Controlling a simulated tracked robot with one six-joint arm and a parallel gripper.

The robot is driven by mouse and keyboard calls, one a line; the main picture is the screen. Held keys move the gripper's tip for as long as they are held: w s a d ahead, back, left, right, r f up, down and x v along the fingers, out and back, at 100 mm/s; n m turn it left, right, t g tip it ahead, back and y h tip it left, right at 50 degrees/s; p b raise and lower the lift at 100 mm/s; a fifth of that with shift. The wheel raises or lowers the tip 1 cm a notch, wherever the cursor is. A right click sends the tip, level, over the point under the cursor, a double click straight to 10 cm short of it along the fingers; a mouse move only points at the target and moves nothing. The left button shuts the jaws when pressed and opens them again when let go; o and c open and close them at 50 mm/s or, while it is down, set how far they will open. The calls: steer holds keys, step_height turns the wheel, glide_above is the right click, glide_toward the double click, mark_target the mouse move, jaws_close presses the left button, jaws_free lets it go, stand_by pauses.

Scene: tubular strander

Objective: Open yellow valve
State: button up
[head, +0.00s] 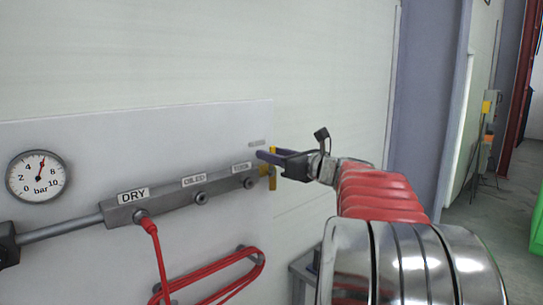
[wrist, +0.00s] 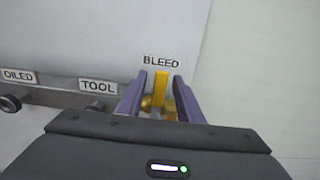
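The yellow valve (wrist: 161,88) shows in the wrist view as an upright yellow handle below the BLEED label, with a brass-coloured body at its base. My gripper (wrist: 159,88) has its two purple fingers apart, one on each side of the handle. Narrow gaps seem to show between the handle and the fingers; contact cannot be told for sure. In the head view the valve (head: 271,176) is at the right end of the grey manifold, partly hidden by my gripper (head: 263,155).
The grey manifold (head: 175,199) carries DRY, OILED and TOOL labels on a white panel (head: 80,145). A red hose (head: 158,260) hangs from the DRY outlet and lies coiled below. A pressure gauge (head: 37,176) is at the left. Plain wall lies right of the panel.

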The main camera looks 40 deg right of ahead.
jaws_close()
stand_by(0.3)
